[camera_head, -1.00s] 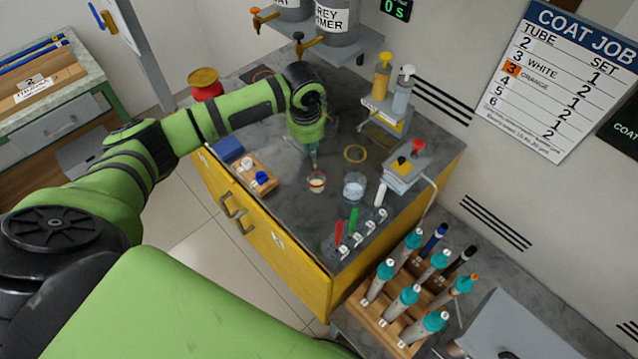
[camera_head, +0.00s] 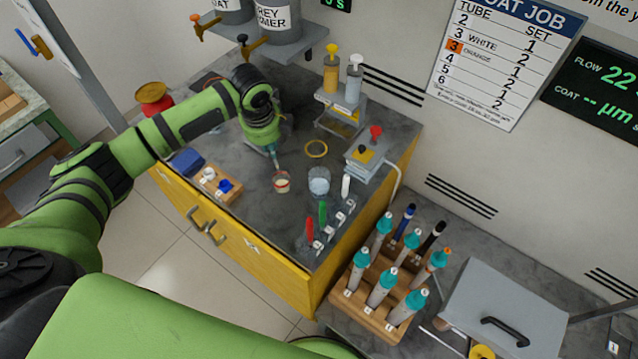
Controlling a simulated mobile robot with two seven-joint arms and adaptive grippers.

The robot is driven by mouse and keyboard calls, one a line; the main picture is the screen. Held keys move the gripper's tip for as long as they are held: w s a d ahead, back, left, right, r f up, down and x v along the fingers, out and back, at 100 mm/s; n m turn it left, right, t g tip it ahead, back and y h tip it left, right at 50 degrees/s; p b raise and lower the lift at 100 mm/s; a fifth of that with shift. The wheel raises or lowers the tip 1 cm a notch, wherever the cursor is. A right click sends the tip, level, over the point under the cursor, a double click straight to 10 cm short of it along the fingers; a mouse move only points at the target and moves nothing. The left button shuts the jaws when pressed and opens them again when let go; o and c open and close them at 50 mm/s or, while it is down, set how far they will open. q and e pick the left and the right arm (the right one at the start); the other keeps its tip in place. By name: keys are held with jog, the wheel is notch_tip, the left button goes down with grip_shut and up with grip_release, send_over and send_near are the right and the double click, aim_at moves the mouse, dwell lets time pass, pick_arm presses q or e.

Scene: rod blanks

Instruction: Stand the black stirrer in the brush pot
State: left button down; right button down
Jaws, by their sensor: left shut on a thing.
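My left gripper (camera_head: 273,154) is low over the grey bench top, pointing down just behind a small cup with a red band and pale contents (camera_head: 281,183). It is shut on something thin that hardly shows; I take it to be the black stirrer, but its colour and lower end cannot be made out. A clear glass pot (camera_head: 319,182) stands right of the cup; I cannot tell for sure which of the two is the brush pot. Red (camera_head: 309,229), green (camera_head: 322,212) and white (camera_head: 346,185) stirrers stand at the labelled row. My right gripper is out of view.
A wooden block with blue and white pieces (camera_head: 212,187) lies left of the cup. A yellow ring (camera_head: 316,149) lies behind. A pump-bottle stand (camera_head: 340,100) and grey box (camera_head: 367,160) stand right. A wooden rack of teal-capped tubes (camera_head: 345,305) is in front.

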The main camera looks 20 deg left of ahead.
pick_arm(q)
jog(key=w+d+f+m+h+b, duration=0.2)
jog(key=w+d+m+b, duration=0.3)
jog(key=d+m, duration=0.35)
notch_tip(320, 180, down, 6)
jog(key=b, duration=0.6)
jog(key=shift+a+f, duration=0.15)
jog(key=shift+m, duration=0.25)
jog(key=c, duration=1.2)
grip_release()
jog(key=v, duration=1.2)
jog(key=shift+w, duration=0.25)
